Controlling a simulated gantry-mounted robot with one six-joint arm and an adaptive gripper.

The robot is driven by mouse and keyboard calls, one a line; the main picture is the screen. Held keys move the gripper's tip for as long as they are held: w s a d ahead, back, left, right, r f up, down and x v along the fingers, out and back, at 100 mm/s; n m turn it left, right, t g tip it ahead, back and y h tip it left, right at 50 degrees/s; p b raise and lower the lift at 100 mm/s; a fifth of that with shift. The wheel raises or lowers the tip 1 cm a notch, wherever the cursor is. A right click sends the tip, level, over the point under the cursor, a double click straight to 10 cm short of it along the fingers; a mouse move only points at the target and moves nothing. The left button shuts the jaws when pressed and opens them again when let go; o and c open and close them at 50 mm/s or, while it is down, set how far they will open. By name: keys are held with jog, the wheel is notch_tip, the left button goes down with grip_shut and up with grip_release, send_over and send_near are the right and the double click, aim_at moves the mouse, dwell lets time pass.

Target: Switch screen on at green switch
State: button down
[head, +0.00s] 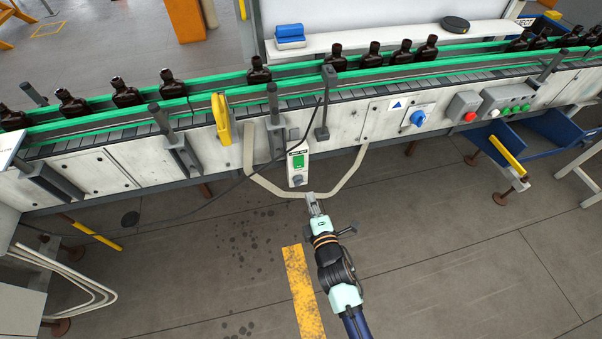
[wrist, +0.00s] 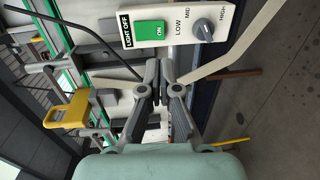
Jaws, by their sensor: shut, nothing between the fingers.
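The green switch (head: 299,161) is on a small white control box (head: 291,173) at the front of the conveyor. A grey dial (wrist: 203,32) with LOW, MID and HIGH marks sits on the same box. My gripper (head: 311,197) is shut and empty, just below the box in the head view. In the wrist view my gripper (wrist: 159,66) has its fingertips below the switch, apparently apart from it. A pale panel (head: 390,14) stands behind the conveyor; I cannot tell if it is lit.
Brown bottles (head: 126,94) stand along the green-railed conveyor (head: 90,165). A yellow handle (head: 221,119) is left of the box, and a pale bent bar (head: 349,172) passes beside it. A blue knob (head: 418,118) and red button (head: 470,116) are to the right. The floor in front is open.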

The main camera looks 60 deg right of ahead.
aim_at(300, 167)
jog(key=b+x, duration=0.3)
jog(key=x, duration=0.8)
jog(key=shift+w, duration=0.15)
jog(key=shift+f, duration=0.1)
